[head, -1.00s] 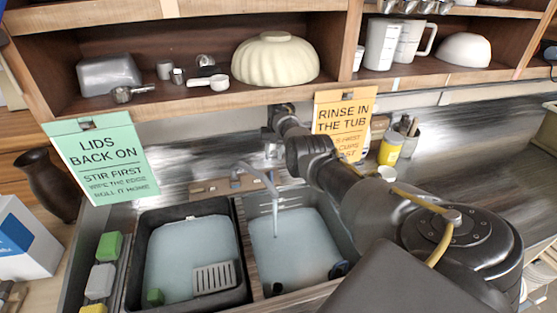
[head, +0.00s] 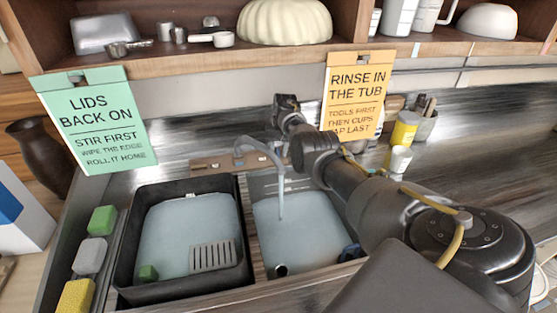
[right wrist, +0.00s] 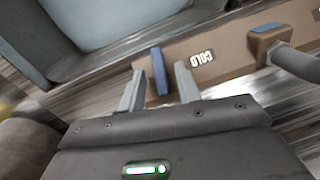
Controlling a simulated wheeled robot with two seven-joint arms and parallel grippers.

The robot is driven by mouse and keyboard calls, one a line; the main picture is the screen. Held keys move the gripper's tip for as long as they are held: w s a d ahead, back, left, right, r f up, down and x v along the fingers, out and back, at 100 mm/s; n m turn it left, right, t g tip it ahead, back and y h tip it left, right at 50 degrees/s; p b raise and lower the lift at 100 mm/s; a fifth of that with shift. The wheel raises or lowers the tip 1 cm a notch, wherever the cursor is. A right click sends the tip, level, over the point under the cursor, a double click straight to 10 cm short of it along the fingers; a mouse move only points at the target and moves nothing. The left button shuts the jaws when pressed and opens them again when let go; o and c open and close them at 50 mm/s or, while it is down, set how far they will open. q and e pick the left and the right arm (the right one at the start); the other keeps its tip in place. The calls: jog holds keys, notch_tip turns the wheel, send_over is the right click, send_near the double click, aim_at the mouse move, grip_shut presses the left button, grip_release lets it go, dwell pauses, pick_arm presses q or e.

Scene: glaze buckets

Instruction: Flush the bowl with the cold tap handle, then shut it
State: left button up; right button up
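The cold tap handle (right wrist: 158,70) is a blue lever beside the COLD label (right wrist: 202,58) on a brown strip in the right wrist view. My right gripper (right wrist: 160,75) is open, with one finger on each side of the lever and visible gaps to both. In the head view my right gripper (head: 286,103) is at the back of the sink, its fingers hard to make out. The curved spout (head: 262,146) leans over the right sink bowl (head: 310,225), which looks pale blue inside. A pale streak (head: 281,205) hangs below the spout, apparently water. My left gripper is not in view.
A black tub (head: 130,265) with pale liquid and a slotted grey piece (head: 213,256) sits left of the bowl. Sponges (head: 90,250) line the left edge. A shelf (head: 200,65) overhangs the back.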

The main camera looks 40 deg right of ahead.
jog(key=shift+f, duration=0.3)
grip_shut()
jog(key=shift+r, duration=0.1)
jog(key=shift+s+d+r+m+t+y+p, duration=0.1)
jog(key=shift+m+t+y+p, duration=0.3)
jog(key=shift+m+p, duration=0.35)
jog(key=shift+d+m+t+y+p, duration=0.1)
jog(key=shift+m+t+y+p, duration=0.25)
jog(key=shift+m+p, duration=0.35)
jog(key=shift+s+m+t+y+p, duration=0.1)
jog(key=shift+m+t+y+p, duration=0.35)
jog(key=shift+m, duration=0.3)
jog(key=shift+f, duration=0.2)
